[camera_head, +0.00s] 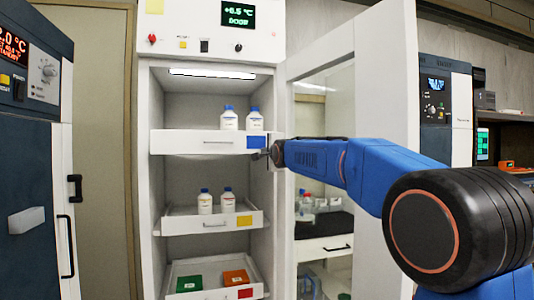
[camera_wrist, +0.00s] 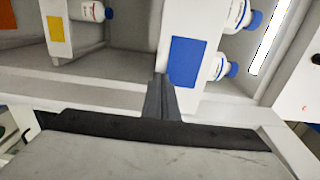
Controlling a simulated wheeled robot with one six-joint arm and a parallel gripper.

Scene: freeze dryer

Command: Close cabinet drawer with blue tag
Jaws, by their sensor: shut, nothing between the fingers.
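The tall white cabinet (camera_head: 144,200) stands open. Its top drawer (camera_head: 185,141) has a blue tag (camera_head: 256,142) at the right end of its front and holds two white bottles with blue caps (camera_head: 229,119). This drawer looks pulled out somewhat; I cannot tell exactly how far. My gripper (camera_head: 262,155) is at the lower right corner of that front, beside the blue tag. In the wrist view the shut fingers (camera_wrist: 160,84) are empty, just by the edge of the blue tag (camera_wrist: 186,62). I cannot tell whether they touch the drawer front.
Below are a yellow-tagged drawer (camera_head: 215,223) with two bottles and a red-tagged drawer (camera_head: 215,294) with a green and an orange box. The windowed cabinet door (camera_head: 385,150) stands open to the right, close behind my arm. A dark appliance (camera_head: 35,180) stands at the left.

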